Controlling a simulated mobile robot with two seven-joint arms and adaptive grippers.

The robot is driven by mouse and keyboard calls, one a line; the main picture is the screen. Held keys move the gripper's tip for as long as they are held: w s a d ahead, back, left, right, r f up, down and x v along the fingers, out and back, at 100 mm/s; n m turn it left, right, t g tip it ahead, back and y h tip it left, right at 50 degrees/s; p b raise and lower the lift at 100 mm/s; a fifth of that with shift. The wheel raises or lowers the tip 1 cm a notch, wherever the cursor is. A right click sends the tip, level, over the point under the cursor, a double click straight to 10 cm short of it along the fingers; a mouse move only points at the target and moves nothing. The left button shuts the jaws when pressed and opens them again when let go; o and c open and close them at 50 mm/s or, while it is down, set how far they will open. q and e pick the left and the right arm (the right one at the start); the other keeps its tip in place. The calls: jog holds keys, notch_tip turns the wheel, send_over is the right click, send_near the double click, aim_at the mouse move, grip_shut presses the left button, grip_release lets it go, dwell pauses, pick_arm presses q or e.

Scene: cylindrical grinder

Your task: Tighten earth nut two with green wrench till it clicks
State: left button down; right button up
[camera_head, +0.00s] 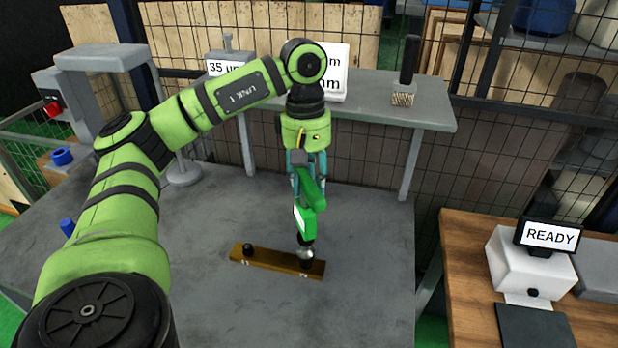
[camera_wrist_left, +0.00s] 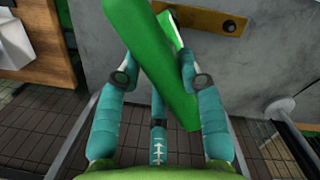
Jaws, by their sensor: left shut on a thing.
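My left gripper (camera_head: 308,178) is shut on the green wrench (camera_head: 305,213), which hangs down from it, with a light panel on its side. The wrench's lower end is over the right end of a brass bar (camera_head: 275,262); it hides most of the nut there, so I cannot tell how fully it is seated. A dark nut (camera_head: 248,247) stands uncovered at the bar's left end. The bar's small marks are too small to read. In the left wrist view the wrench (camera_wrist_left: 165,65) crosses between my teal fingers, and the bar (camera_wrist_left: 190,22) shows with one dark nut (camera_wrist_left: 228,27).
The bar lies on a wide grey bench (camera_head: 370,230). A raised grey shelf (camera_head: 400,115) behind carries labelled blocks and a black-handled tool (camera_head: 407,70). At right, a wooden table (camera_head: 470,275) holds a white device with a screen reading READY (camera_head: 549,235). Bare bench surrounds the bar.

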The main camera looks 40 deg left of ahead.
pick_arm(q)
jog(key=shift+f+b, duration=0.75)
jog(key=shift+f, duration=0.45)
dwell(0.5)
jog(key=shift+d+f+m+b, duration=0.1)
jog(key=shift+m+b, duration=0.3)
jog(key=shift+m, duration=0.2)
